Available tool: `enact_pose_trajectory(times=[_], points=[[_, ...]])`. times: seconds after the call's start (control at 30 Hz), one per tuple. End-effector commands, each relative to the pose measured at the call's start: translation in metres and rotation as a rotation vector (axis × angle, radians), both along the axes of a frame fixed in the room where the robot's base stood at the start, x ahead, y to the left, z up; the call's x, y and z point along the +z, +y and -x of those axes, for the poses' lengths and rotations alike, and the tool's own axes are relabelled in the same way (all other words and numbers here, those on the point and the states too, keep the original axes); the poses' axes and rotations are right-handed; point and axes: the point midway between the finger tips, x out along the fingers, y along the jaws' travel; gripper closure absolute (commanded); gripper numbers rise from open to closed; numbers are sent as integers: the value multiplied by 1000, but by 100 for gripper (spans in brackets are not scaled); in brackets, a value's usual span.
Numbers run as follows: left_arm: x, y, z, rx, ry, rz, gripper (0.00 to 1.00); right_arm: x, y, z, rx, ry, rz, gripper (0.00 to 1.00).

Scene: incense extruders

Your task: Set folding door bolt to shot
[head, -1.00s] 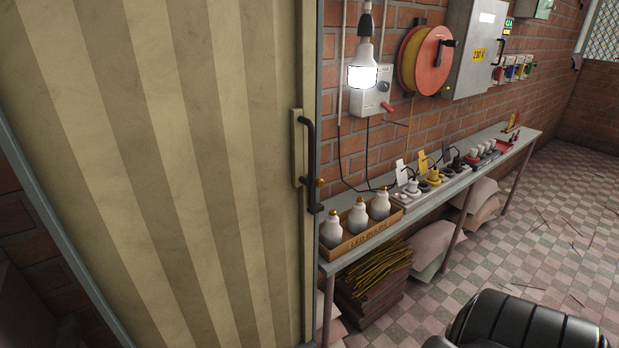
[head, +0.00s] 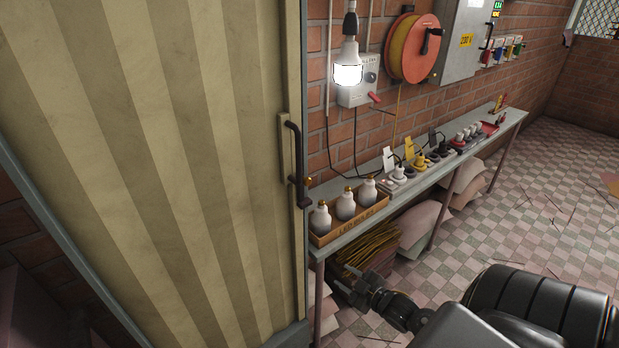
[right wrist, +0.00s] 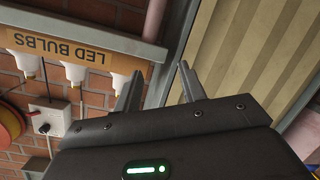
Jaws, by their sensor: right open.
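The cream striped folding door (head: 180,160) fills the left of the head view and looks drawn across to its frame. A long dark handle (head: 295,150) runs down its edge strip. Low on this edge is the bolt (head: 304,192), small and dark, with a brass knob; its exact position is too small to tell. My right gripper (head: 345,283) is low in front of the bench, below and right of the bolt, apart from it. In the right wrist view its two fingers (right wrist: 158,84) are spread and empty, with the door panel beyond. My left gripper is out of view.
A narrow bench (head: 475,145) along the brick wall carries a box of LED bulbs (head: 350,229) close to the bolt, plus several plugs and sockets. A lit bulb (head: 348,74) hangs above. Sacks (head: 425,222) lie below. The tiled floor (head: 560,190) at right is mostly open.

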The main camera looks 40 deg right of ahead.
Motion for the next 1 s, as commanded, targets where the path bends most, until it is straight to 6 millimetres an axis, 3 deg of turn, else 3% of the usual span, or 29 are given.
enact_pose_trajectory(times=[0.03,0.1,0.2,0.3,0.43,0.67,1.0], points=[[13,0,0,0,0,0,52,67,-3,-9,44,-106,60,59],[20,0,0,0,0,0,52,138,-1,-15,102,-230,140,59],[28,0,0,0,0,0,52,218,9,-12,176,-370,243,59],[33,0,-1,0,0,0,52,271,22,-5,235,-466,317,59],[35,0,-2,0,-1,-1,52,304,33,2,275,-530,372,59],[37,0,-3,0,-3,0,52,312,37,1,284,-546,383,59],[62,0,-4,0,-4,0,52,328,52,-50,282,-548,381,59]])
